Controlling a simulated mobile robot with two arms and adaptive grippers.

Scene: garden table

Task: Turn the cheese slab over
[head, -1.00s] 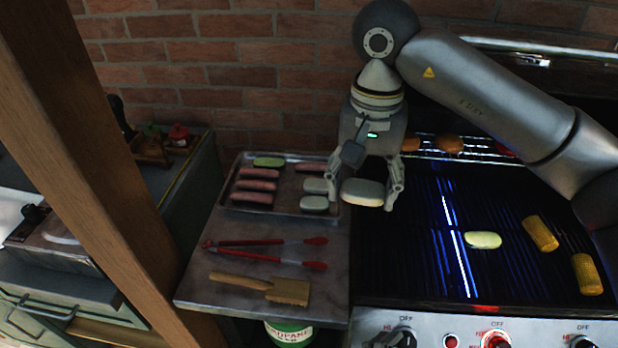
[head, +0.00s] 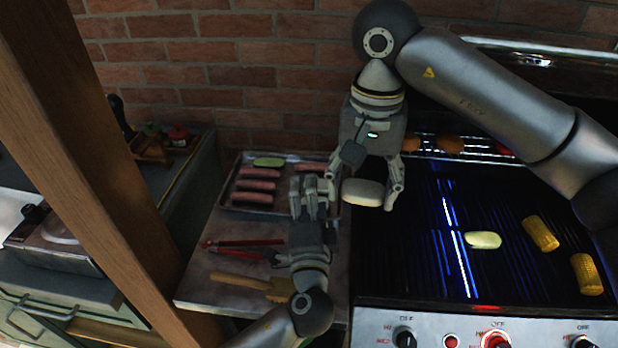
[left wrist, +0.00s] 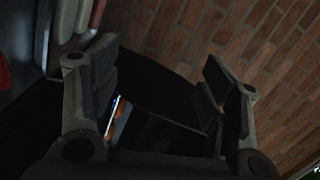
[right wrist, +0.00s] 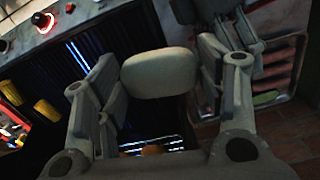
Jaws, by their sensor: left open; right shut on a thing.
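The cheese slab (head: 362,192) is a pale, rounded block. My right gripper (head: 366,194) is shut on it and holds it above the left edge of the grill. In the right wrist view the slab (right wrist: 158,75) sits between the two fingers. My left gripper (head: 312,192) is open, just left of the slab and in front of the tray's right end. It also shows beside the right gripper in the right wrist view. The left wrist view shows its open fingers with no slab between them.
A metal tray (head: 232,206) with sausages and a green slice lies on the side shelf (head: 200,285), with red tongs (head: 232,251) and a wooden-handled brush (head: 238,281) in front. The grill (head: 400,265) bears a pale green slice (head: 483,240) and corn pieces (head: 541,233).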

